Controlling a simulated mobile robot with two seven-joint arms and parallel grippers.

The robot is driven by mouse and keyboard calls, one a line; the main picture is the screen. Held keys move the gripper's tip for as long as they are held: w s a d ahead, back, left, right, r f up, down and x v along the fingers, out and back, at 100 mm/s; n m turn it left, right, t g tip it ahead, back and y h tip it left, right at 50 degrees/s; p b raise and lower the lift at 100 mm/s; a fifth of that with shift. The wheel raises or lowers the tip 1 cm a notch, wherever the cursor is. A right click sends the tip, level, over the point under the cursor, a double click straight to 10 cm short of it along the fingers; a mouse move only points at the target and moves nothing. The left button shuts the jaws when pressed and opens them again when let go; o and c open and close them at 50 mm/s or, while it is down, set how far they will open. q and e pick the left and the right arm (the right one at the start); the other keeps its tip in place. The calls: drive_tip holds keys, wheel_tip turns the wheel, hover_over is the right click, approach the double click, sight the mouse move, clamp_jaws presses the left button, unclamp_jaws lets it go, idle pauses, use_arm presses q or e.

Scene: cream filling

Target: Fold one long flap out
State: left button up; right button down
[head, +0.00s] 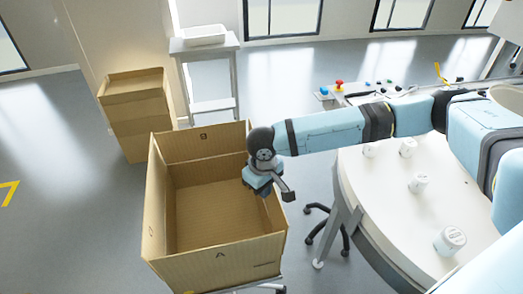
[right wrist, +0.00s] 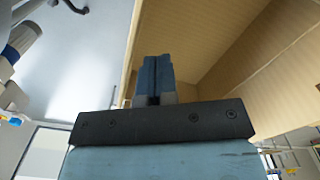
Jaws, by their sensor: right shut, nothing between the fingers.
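A brown cardboard box (head: 217,267) stands open at the top in the middle of the head view. Its flaps stand up around the opening, several with printed marks; its inside looks empty. My right gripper (head: 262,190) is at the box's right side, over the long flap there, and hides part of it. In the right wrist view its two fingers (right wrist: 154,75) are shut together with nothing between them. The cardboard (right wrist: 225,70) shows behind and to the right of the fingers; I cannot tell whether they touch it. My left gripper is not in view.
A white curved table (head: 400,225) with several white containers stands at the right. A dark chair base (head: 325,228) is near the box's right. The floor at left is clear.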

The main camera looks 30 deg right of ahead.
drive_tip(key=shift+f, duration=0.1)
drive_tip(key=shift+s+d+f+p, duration=0.15)
drive_tip(key=shift+d+f+p, duration=0.4)
drive_tip(key=shift+f, duration=0.2)
drive_tip(key=shift+s+d+f+p, duration=0.15)
drive_tip(key=shift+d+f+p, duration=0.4)
drive_tip(key=shift+f, duration=0.2)
drive_tip(key=shift+d, duration=0.15)
drive_tip(key=shift+s+d+p, duration=0.15)
drive_tip(key=shift+d+p, duration=0.35)
drive_tip(key=shift+s+d+f, duration=0.1)
drive_tip(key=shift+s+d, duration=0.05)
drive_tip(key=shift+d, duration=0.35)
